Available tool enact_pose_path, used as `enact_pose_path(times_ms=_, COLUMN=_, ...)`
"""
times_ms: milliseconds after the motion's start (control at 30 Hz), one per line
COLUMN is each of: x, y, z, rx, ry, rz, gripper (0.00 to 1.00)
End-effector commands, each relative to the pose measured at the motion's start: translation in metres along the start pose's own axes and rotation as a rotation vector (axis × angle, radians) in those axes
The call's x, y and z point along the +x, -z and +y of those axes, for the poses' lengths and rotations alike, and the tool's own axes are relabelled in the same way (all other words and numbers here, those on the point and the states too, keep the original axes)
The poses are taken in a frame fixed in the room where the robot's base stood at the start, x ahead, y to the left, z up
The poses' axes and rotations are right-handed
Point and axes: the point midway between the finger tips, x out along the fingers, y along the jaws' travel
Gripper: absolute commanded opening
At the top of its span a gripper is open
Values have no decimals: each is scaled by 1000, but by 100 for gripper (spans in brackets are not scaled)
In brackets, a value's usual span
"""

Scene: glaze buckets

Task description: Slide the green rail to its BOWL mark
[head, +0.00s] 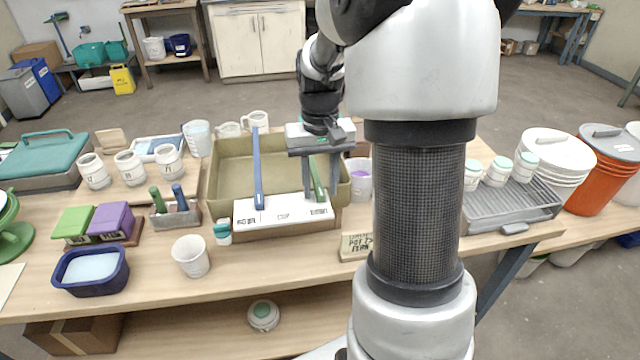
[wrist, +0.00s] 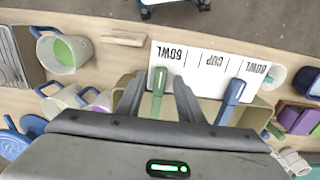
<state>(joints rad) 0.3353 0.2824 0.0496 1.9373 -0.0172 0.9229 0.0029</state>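A tan tray (head: 225,185) holds a green rail (head: 318,178) at its right and a blue rail (head: 258,168) at its left. Both run front to back. A white strip (head: 270,205) on its front edge has marks reading BOWL, CUP, BOWL. My gripper (head: 321,196) points down over the tray's right part, its fingers on either side of the green rail. In the wrist view the green rail (wrist: 158,88) stands between the fingers with a small gap on each side. Its end is beside the left BOWL label; the blue rail (wrist: 231,98) lies to the right.
A handled cup (head: 358,180) stands just right of the tray. A small wooden sign (head: 356,246) lies at the front right. A blue-handled tool holder (head: 175,212) and a white cup (head: 191,256) are to the left. Mugs (head: 255,121) stand behind the tray.

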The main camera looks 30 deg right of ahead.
Motion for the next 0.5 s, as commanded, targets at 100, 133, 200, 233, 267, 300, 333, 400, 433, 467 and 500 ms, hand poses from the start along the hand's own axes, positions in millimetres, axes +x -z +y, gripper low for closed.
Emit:
enact_pose_path(times_ms=100, x=0, y=0, z=0, rx=0, ry=0, rz=0, gripper=34)
enact_pose_path(times_ms=133, x=0, y=0, z=0, rx=0, ry=0, rz=0, gripper=33)
enact_pose_path(times_ms=200, x=0, y=0, z=0, rx=0, ry=0, rz=0, gripper=21)
enact_pose_path(times_ms=233, x=0, y=0, z=0, rx=0, ry=0, rz=0, gripper=16)
enact_pose_path(times_ms=267, x=0, y=0, z=0, rx=0, ry=0, rz=0, gripper=11)
enact_pose_path(times_ms=300, x=0, y=0, z=0, rx=0, ry=0, rz=0, gripper=4)
enact_pose_path(times_ms=333, x=0, y=0, z=0, rx=0, ry=0, rz=1, gripper=0)
enact_pose_path(times_ms=400, x=-1, y=0, z=0, rx=0, ry=0, rz=1, gripper=0)
enact_pose_path(times_ms=433, x=-1, y=0, z=0, rx=0, ry=0, rz=1, gripper=0)
enact_pose_path(times_ms=467, x=-1, y=0, z=0, rx=0, ry=0, rz=1, gripper=0)
enact_pose_path(times_ms=500, x=-1, y=0, z=0, rx=0, ry=0, rz=1, gripper=0)
